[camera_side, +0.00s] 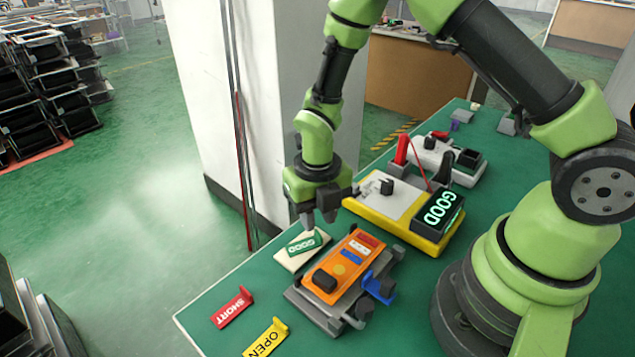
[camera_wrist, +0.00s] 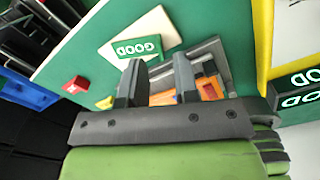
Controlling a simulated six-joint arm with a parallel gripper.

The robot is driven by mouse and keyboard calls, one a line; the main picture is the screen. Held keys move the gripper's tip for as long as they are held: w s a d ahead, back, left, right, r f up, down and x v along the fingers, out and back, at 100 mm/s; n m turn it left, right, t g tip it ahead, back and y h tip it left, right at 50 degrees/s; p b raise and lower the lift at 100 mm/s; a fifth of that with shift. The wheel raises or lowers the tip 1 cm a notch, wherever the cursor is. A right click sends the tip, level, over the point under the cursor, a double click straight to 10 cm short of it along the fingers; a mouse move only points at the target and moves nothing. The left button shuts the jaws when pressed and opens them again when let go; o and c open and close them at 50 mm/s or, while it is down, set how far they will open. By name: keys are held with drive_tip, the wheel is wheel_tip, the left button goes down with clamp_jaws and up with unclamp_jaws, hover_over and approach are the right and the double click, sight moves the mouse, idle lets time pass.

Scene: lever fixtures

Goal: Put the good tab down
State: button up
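The green GOOD tab (camera_side: 303,243) rests on a cream plate (camera_side: 283,261) near the table's left edge. Both also show in the wrist view, the tab (camera_wrist: 137,48) on the plate (camera_wrist: 160,22), beyond my fingertips. My gripper (camera_side: 318,222) is just above the tab's right end in the side view. In the wrist view my gripper (camera_wrist: 160,78) has its two fingers apart with nothing held between them. The exact gap between fingertips and tab is hard to tell.
A red SHORT tab (camera_side: 232,307) and a yellow OPEN tab (camera_side: 266,338) lie in front. A yellow-based tester (camera_side: 425,243) with a lit GOOD display is behind, right.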

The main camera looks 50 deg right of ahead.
wheel_tip(320, 180, up, 9)
wheel_tip(320, 180, up, 6)
drive_tip(key=m+t, duration=0.2)
drive_tip(key=m, duration=0.5)
hover_over(317, 232)
drive_tip(key=s, duration=0.2)
drive_tip(key=s+r+m+t, duration=0.1)
drive_tip(key=s+r+m, duration=0.3)
drive_tip(key=m, duration=0.5)
drive_tip(key=s+d+r+m+t+y, duration=0.1)
drive_tip(key=s+r+m+t, duration=0.1)
drive_tip(key=m, duration=0.8)
drive_tip(key=s+d+r+m+t+y, duration=0.1)
drive_tip(key=s+r+m+t, duration=0.1)
drive_tip(key=s+r+m, duration=0.3)
drive_tip(key=s+m, duration=0.2)
drive_tip(key=m, duration=0.2)
drive_tip(key=shift+r+m, duration=0.3)
